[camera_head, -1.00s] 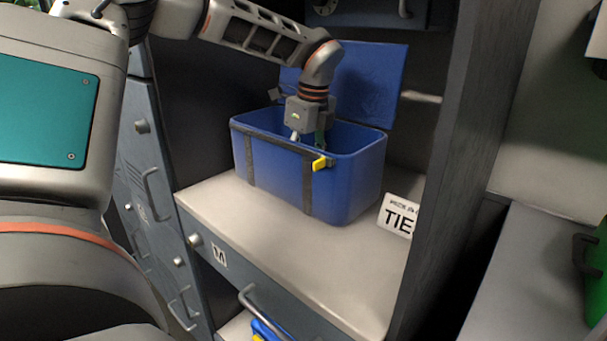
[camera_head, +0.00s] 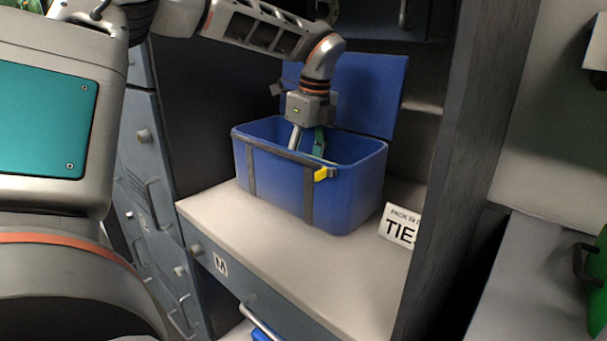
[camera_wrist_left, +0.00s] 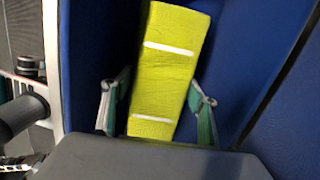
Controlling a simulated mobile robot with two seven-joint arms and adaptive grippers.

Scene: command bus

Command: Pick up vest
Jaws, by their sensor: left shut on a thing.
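The vest (camera_wrist_left: 168,70) is a folded bright yellow bundle with two pale stripes. In the left wrist view it lies between the two fingers of my left gripper (camera_wrist_left: 156,108), against the blue inside of the box. In the head view my left gripper (camera_head: 307,143) reaches down from above into the open blue box (camera_head: 272,178), its fingertips partly hidden behind the front wall. It is shut on the vest, which the box wall mostly or wholly hides in the head view. My right gripper is not in view.
The box has dark straps, a yellow latch (camera_head: 325,174) and a raised lid (camera_head: 368,95) at the back. It stands on a pale shelf (camera_head: 300,262) beside a TIE sign (camera_head: 399,228). A dark cabinet wall (camera_head: 465,150) rises at the right. The shelf front is clear.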

